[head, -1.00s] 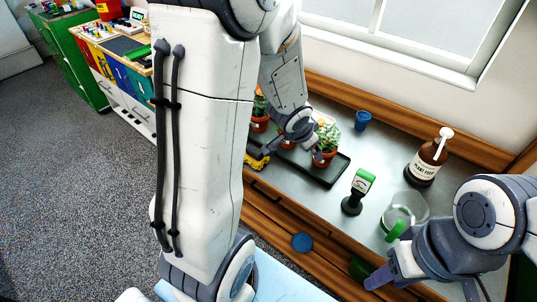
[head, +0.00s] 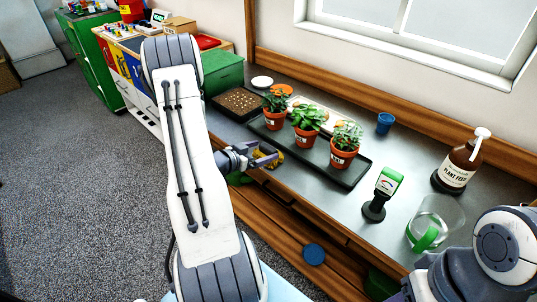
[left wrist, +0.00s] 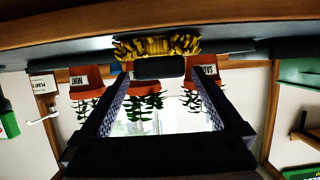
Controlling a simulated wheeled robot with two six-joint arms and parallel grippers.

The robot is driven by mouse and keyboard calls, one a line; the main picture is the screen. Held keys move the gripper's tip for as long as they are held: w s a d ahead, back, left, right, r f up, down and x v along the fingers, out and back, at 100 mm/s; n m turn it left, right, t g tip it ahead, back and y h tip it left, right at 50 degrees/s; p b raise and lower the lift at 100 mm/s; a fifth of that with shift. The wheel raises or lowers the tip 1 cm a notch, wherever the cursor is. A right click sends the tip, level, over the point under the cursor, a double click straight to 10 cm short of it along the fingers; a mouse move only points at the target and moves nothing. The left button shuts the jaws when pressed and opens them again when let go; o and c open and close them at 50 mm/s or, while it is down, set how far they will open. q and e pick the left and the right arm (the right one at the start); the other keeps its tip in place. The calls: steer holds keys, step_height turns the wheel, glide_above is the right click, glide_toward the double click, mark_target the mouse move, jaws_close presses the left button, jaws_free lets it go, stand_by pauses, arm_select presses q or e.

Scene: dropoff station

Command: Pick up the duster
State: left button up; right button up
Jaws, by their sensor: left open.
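The yellow duster (head: 264,159) lies at the front edge of the metal bench, in front of the potted plants, partly hidden by my left gripper. My left gripper (head: 262,154) reaches to it from the left, jaws apart. In the left wrist view, which is upside down, the duster's yellow fluffy strip (left wrist: 157,45) shows beyond the fingertips of my left gripper (left wrist: 158,78). A dark rounded block, which looks like its handle, lies in line with the gap between the fingers. No grip on it shows. My right arm is at the lower right; its jaws are not clear.
A black tray (head: 348,180) with three potted plants stands just behind the duster. To the right are a green-topped meter (head: 385,184), a plant feed bottle (head: 459,165) and a clear jug (head: 438,215). A seed tray (head: 238,101) and green box (head: 222,73) stand at left.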

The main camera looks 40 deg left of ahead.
mark_target(271, 146)
arm_select(q)
steer(key=shift+r+p+x, duration=0.15)
steer(key=shift+p+x, duration=0.2)
steer(key=shift+x, duration=1.25)
steer(key=shift+r+p+x, duration=0.1)
steer(key=shift+p+x, duration=0.25)
steer(key=shift+x, duration=1.2)
steer(key=c, duration=1.3)
steer(key=shift+r, duration=0.15)
step_height(271, 146, up, 4)
steer(key=shift+w+f+b, duration=0.1)
steer(key=shift+b, duration=0.2)
steer(key=shift+s+d+r+p, duration=0.6)
steer(key=shift+d+r+p, duration=0.4)
steer(key=shift+d, duration=0.85)
steer(key=shift+s+d+r+p, duration=0.7)
steer(key=shift+d+r, duration=0.65)
steer(key=shift+d, duration=0.5)
steer(key=shift+s+d+r+p, duration=0.55)
steer(key=shift+d+r+p, duration=0.45)
steer(key=shift+d, duration=0.85)
steer(key=shift+r, duration=0.1)
